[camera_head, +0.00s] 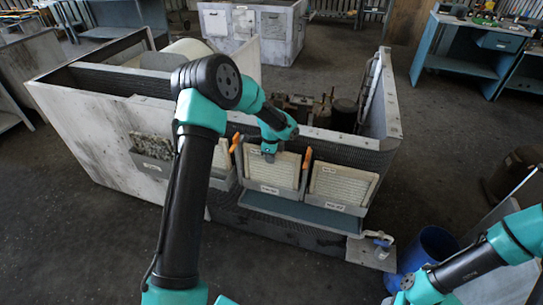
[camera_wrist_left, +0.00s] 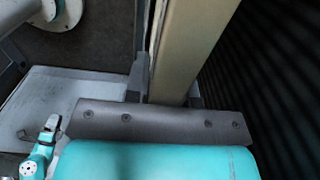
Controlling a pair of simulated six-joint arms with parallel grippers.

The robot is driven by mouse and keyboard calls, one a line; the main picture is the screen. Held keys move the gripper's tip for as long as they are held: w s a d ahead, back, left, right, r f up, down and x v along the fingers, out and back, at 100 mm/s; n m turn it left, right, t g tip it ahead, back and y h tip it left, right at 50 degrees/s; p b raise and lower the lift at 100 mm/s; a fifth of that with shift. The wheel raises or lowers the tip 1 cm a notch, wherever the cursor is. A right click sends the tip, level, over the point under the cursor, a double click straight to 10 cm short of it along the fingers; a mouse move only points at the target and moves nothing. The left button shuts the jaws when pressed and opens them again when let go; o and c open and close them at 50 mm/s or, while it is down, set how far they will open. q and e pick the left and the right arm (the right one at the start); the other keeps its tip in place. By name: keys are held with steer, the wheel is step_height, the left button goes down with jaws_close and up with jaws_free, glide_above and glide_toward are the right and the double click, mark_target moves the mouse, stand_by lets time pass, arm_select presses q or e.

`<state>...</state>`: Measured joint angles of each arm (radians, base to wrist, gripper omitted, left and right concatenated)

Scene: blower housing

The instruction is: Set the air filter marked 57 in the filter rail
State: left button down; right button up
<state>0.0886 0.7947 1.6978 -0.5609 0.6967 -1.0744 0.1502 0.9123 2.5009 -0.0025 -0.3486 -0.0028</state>
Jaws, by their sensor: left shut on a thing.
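My left gripper (camera_head: 269,155) is shut on the top edge of a cream-framed air filter (camera_head: 272,173). This filter stands upright at the middle pocket on the front of the housing. Its small label is too blurred to read. In the left wrist view the filter's edge (camera_wrist_left: 185,50) runs up from between the dark fingers (camera_wrist_left: 168,98). A second cream filter (camera_head: 342,184) stands in the pocket to the right, its label also unreadable. My right gripper (camera_head: 390,299) is low at the right, and its jaws are too unclear to judge. I cannot make out the filter rail for certain.
The grey blower housing (camera_head: 90,118) fills the middle, with pipes and dark cylinders (camera_head: 343,115) inside. A grey dirty filter (camera_head: 152,146) sits in a pocket at the left. A blue bin (camera_head: 436,243) stands at the right. My left arm hides part of the front.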

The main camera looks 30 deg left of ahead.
arm_select(q)
steer(key=shift+f, duration=0.45)
stand_by(0.5)
steer(key=shift+c, duration=2.1)
jaws_free()
steer(key=shift+r, duration=0.1)
steer(key=shift+r, duration=4.15)
